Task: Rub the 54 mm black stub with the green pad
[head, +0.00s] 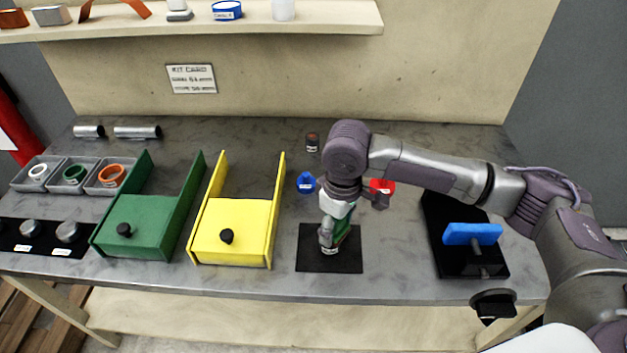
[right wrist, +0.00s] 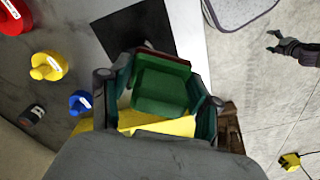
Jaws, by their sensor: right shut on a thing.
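My right gripper (head: 328,240) is shut on the green pad (right wrist: 160,92), low over the black mat (head: 350,263) at the front middle of the table. In the right wrist view the pad sits between the fingers (right wrist: 158,100), with a dark red edge along its far side. A small dark cylinder (head: 313,142) with a brownish top and a label stands behind; it also shows in the right wrist view (right wrist: 32,115). I cannot tell whether it is the 54 mm black stub. My left gripper (right wrist: 275,41) appears small over the floor, fingers apart and empty.
A black fixture (head: 462,262) with a blue bar (head: 472,233) stands at right. Blue (head: 306,182) and red (head: 382,186) knobbed pieces lie behind the gripper. Yellow (head: 240,215) and green (head: 150,215) boxes stand left. Bare table lies between the yellow box and the mat.

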